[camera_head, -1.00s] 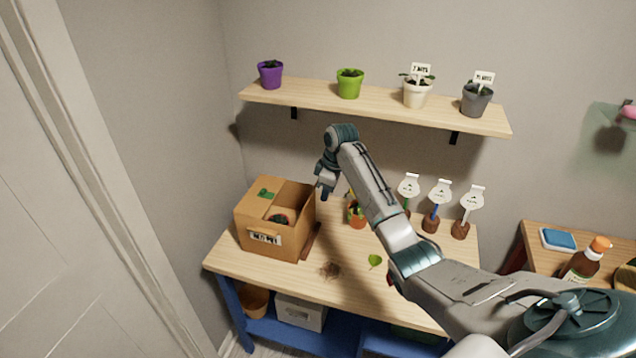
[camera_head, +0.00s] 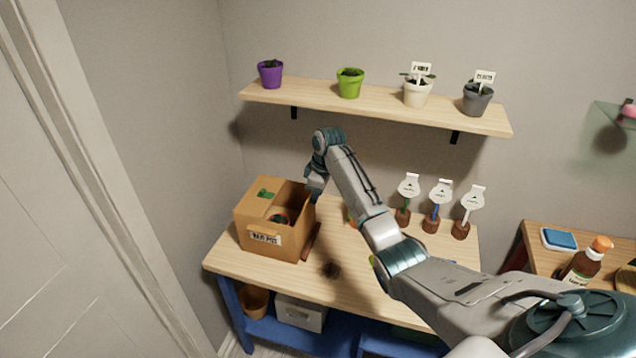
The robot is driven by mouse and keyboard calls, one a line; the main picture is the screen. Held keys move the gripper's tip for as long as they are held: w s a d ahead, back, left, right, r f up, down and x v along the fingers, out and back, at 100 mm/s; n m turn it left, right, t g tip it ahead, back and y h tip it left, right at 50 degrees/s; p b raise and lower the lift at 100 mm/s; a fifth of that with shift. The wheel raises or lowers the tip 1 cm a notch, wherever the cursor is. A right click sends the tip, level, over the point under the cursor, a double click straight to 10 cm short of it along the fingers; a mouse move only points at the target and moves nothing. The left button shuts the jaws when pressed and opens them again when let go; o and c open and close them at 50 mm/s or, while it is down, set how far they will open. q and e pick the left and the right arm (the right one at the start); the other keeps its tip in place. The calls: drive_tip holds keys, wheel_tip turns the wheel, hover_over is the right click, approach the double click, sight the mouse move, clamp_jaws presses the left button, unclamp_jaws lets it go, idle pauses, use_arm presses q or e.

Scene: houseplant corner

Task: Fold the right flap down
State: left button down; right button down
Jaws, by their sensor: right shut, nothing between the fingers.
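The cardboard box (camera_head: 262,240) stands on the left part of the wooden table, with a label on its front and a green leaf mark on its folded left top flap (camera_head: 258,197). The right side of its top is open, and a pot shows inside. The right flap (camera_head: 310,243) appears to hang down outside the box's right side. My right gripper (camera_head: 313,196) is shut and empty, at the upper right edge of the box; I cannot tell whether it touches. My left gripper is not in view.
Several plant markers in brown bases (camera_head: 432,224) stand at the table's back right. A small orange pot (camera_head: 351,217) is mostly hidden behind my right arm. A shelf (camera_head: 380,104) with several potted plants is above.

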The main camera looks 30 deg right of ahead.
drive_tip(key=shift+w+a+b, duration=0.5)
drive_tip(key=shift+w+a, duration=1.05)
drive_tip(key=shift+w, duration=0.25)
drive_tip(key=shift+w+a+b, duration=0.95)
drive_tip(key=shift+w+a, duration=0.6)
drive_tip(key=shift+w, duration=0.25)
wheel_tip(320, 180, up, 9)
drive_tip(key=p, duration=0.4)
